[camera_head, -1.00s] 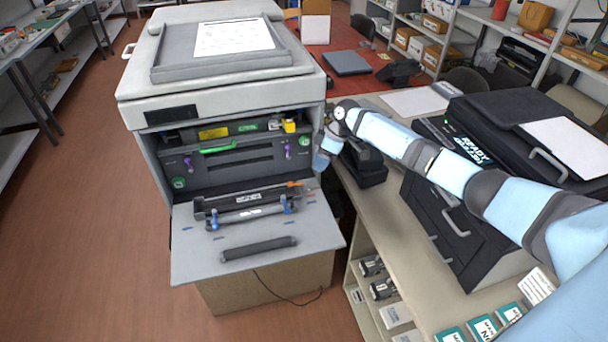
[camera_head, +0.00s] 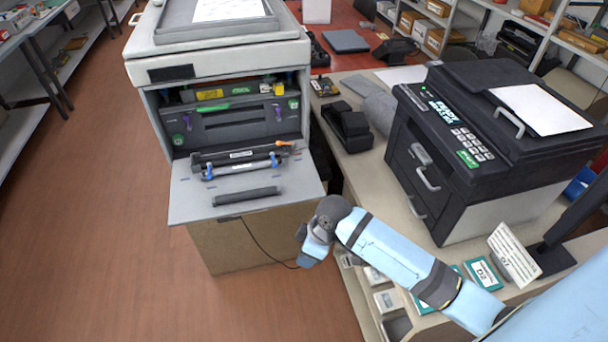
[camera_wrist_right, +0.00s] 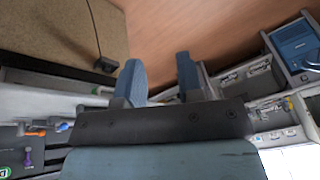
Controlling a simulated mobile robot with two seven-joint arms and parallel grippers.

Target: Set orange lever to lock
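The orange lever (camera_head: 284,144) is small and sits at the right end of a black toner cartridge (camera_head: 240,155) on the copier's open front door (camera_head: 187,200). I cannot tell its lock position at this size. An orange piece (camera_wrist_right: 36,133) shows at the left edge of the right wrist view, beside blue parts. My right gripper (camera_head: 306,260) is in front and to the right of the door, apart from the lever. In the wrist view its two blue fingers (camera_wrist_right: 160,82) stand apart with nothing between them. My left gripper is not in view.
The open copier (camera_head: 225,110) shows green and purple parts inside. A dark roller (camera_head: 246,196) lies on the door. A black printer (camera_head: 470,150) and a dark holder (camera_head: 348,127) stand on the right table. Shelves with boxes lie under that table. Floor at left is clear.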

